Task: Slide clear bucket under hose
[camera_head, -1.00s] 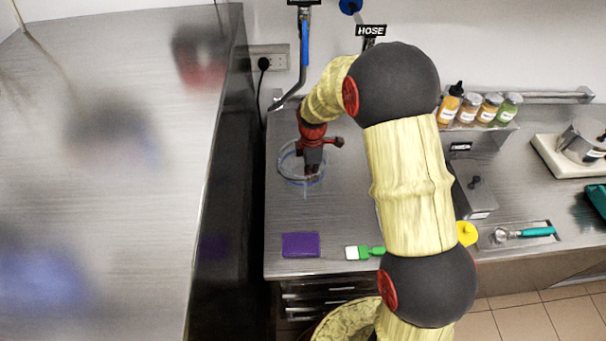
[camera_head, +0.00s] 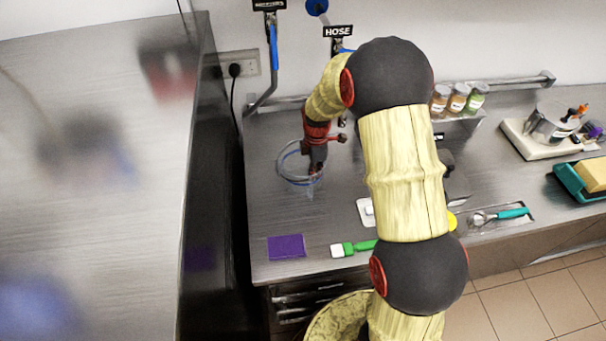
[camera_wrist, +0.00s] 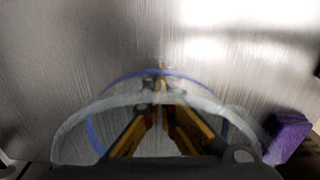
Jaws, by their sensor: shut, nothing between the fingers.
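The clear bucket (camera_head: 282,173) stands on the steel counter near the back left, below and left of the HOSE label (camera_head: 339,31). It is see-through, with a bluish ring. My gripper (camera_head: 314,172) points down at the bucket's right side, its fingers shut and empty. In the wrist view, the bucket's pale rim (camera_wrist: 75,135) and blue ring curve around my gripper (camera_wrist: 160,105), and the fingertips appear inside the rim. Whether they touch the wall, I cannot tell. Only a bit of blue shows under the HOSE label; my arm hides the rest.
A blue-handled pipe (camera_head: 273,50) hangs at the back wall left of the HOSE label. A purple sponge (camera_head: 286,247) and a green brush (camera_head: 352,248) lie near the counter's front edge. Bare counter lies between them and the bucket.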

